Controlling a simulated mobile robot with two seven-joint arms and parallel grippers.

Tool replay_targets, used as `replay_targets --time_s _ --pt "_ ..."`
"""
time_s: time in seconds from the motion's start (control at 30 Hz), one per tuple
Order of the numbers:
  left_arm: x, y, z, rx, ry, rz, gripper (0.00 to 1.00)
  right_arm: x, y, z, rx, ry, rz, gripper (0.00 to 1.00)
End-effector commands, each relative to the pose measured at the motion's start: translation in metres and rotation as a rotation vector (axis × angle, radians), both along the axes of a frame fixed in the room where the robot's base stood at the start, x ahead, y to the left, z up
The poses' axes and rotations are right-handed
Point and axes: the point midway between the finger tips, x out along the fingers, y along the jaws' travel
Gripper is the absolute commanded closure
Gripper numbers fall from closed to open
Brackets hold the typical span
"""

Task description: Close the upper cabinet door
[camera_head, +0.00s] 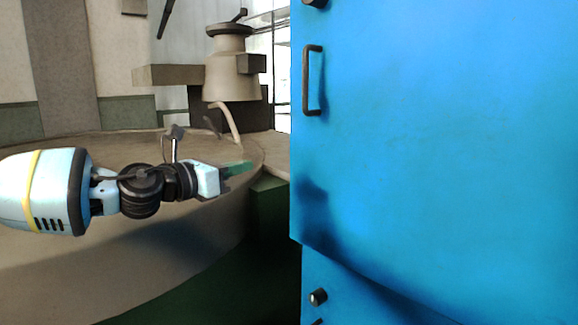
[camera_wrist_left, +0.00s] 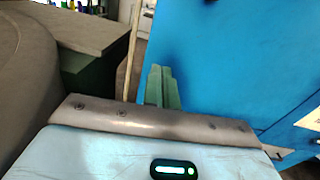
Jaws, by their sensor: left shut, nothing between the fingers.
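The upper cabinet door (camera_head: 440,130) is a large blue panel filling the right of the head view. It carries a dark bar handle (camera_head: 313,80) near its left edge. Its lower edge slants down to the right, over a lower blue panel (camera_head: 345,300). I cannot tell how far the door stands open. My left gripper (camera_head: 240,169) is shut and empty, pointing right, left of the door's edge with a gap in the picture. In the left wrist view its green fingers (camera_wrist_left: 161,88) show against the blue door (camera_wrist_left: 225,65). My right gripper is not in view.
A large round beige structure (camera_head: 190,250) lies under and behind my left arm. A beige machine part (camera_head: 231,65) with a dark top stands at the back. A dark knob (camera_head: 318,297) sits on the lower panel. A dark green block (camera_head: 268,215) stands left of the cabinet.

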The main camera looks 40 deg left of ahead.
Motion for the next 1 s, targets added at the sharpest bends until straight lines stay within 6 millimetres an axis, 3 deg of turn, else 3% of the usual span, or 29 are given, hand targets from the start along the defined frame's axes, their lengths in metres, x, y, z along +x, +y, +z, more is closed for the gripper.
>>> replay_targets --time_s 0.37,1.0 --pt "-0.006 -0.007 -0.006 0.042 0.0 0.021 1.0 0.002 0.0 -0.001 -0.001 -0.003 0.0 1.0" --pt "0.045 -0.007 -0.004 0.034 -0.002 0.02 1.0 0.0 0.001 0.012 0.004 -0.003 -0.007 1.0"
